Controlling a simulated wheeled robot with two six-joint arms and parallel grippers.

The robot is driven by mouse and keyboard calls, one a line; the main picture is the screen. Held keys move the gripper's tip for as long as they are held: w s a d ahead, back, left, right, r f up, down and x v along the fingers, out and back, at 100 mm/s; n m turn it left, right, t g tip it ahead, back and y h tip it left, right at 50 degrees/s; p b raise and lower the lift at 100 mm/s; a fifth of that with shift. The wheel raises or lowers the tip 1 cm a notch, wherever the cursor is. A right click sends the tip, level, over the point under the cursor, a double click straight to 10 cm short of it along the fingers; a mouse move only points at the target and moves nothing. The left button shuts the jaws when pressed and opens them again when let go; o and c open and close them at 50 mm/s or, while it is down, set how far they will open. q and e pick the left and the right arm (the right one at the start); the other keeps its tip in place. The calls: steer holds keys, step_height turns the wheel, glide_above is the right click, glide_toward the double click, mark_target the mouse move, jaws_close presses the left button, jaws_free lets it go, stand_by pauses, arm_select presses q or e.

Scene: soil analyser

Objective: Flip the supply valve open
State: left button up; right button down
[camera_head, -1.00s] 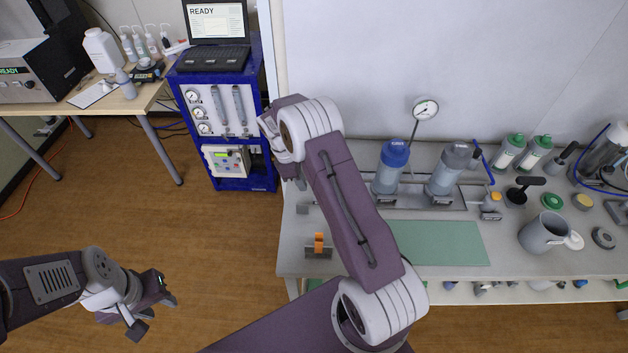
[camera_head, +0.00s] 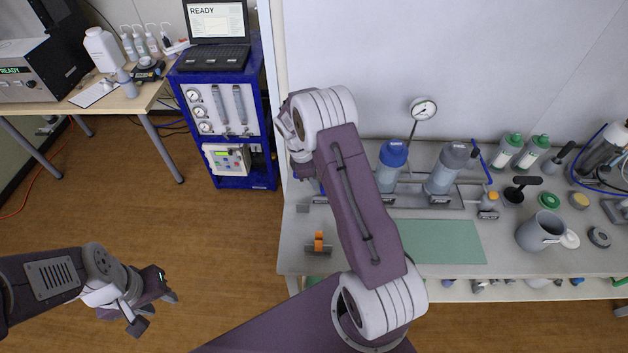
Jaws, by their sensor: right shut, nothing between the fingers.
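An orange lever (camera_head: 319,241) stands upright on a small grey bracket at the front left of the bench. Another small orange-topped fitting (camera_head: 490,199) sits at the right end of the bottle rack. I cannot tell from the labels which is the supply valve. My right gripper (camera_head: 300,168) is over the back left of the bench, beyond the orange lever and apart from it. It is mostly hidden by my own wrist, shut and empty. My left gripper (camera_head: 155,312) is open and empty over the floor at the lower left, far from the bench.
A rack (camera_head: 425,202) holds a blue-capped bottle (camera_head: 391,165) and a grey-capped bottle (camera_head: 447,170), with a gauge (camera_head: 423,109) behind. A green mat (camera_head: 440,243) lies bare in front. A grey jug (camera_head: 540,232) stands right. A blue cabinet (camera_head: 222,115) with a laptop stands left.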

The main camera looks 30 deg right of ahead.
steer(key=shift+s+d, duration=0.1)
steer(key=n+p, duration=0.1)
steer(key=s+d+n, duration=0.1)
steer(key=n+t+p, duration=0.1)
steer(key=n, duration=0.1)
steer(key=shift+s+d+r+p, duration=0.15)
steer(key=shift+s+d+p, duration=0.15)
steer(key=shift+s+d, duration=0.05)
steer(key=n+p, duration=0.1)
steer(key=d+n, duration=0.1)
steer(key=n, duration=0.1)
steer(key=shift+s+d+t+p, duration=0.2)
steer(key=shift+s+t+p, duration=0.15)
steer(key=shift+t+p, duration=0.05)
steer(key=n+p, duration=0.1)
steer(key=d+n+p, duration=0.1)
steer(key=shift+s+d+n+t, duration=0.2)
steer(key=shift+d+n+t, duration=0.1)
steer(key=shift+n, duration=0.1)
steer(key=d+n+p, duration=0.1)
steer(key=n+p, duration=0.1)
steer(key=d+n+p, duration=0.2)
steer(key=w+d+n+t+p, duration=0.1)
steer(key=n+p, duration=0.1)
steer(key=shift+w+d+n+y, duration=0.1)
steer(key=shift+d+n+y, duration=0.1)
steer(key=shift+n+y, duration=0.15)
steer(key=shift+w, duration=0.1)
steer(key=shift+f, duration=0.2)
